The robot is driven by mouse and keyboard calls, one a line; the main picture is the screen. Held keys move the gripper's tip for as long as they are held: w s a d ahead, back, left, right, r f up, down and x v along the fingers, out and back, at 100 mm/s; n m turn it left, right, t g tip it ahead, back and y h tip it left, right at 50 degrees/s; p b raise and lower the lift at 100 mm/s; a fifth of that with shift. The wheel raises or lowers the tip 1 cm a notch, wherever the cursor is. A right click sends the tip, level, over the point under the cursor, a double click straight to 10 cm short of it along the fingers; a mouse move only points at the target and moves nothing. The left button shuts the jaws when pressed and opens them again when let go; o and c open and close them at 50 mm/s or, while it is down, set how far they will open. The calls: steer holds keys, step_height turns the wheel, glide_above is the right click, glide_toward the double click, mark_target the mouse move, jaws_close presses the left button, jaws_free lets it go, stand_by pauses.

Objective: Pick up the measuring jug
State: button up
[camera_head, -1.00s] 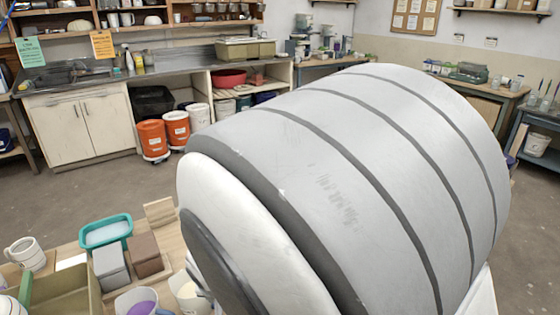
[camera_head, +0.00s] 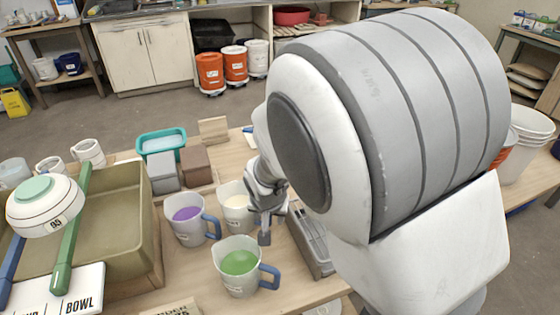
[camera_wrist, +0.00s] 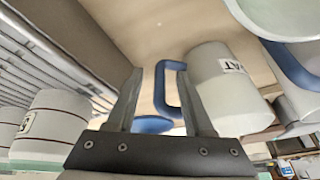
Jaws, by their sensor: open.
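Three white jugs with blue handles stand on the wooden table: one with purple liquid (camera_head: 186,228), one with cream liquid (camera_head: 232,218), and one with green liquid (camera_head: 235,283). The frames do not show which is the named measuring jug. My gripper (camera_head: 265,236) is beside the cream jug and behind the green one; it hides the cream jug's handle side. In the wrist view my gripper (camera_wrist: 158,72) is open, with a blue handle (camera_wrist: 160,90) showing between its fingers. That handle is beside a labelled white jug (camera_wrist: 218,88). I cannot tell whether the fingers touch it.
A large olive basin (camera_head: 155,250) stands left, with a lidded bowl (camera_head: 45,210) and green-handled tool (camera_head: 72,225) across it. A teal tub (camera_head: 162,142) and grey and brown blocks (camera_head: 195,163) are behind the jugs. A grey tray (camera_head: 312,245) lies right of my gripper.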

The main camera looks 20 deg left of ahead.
steer(key=shift+w+f, duration=0.1)
steer(key=shift+f, duration=0.1)
jaws_close()
steer(key=shift+r, duration=0.1)
stand_by(1.2)
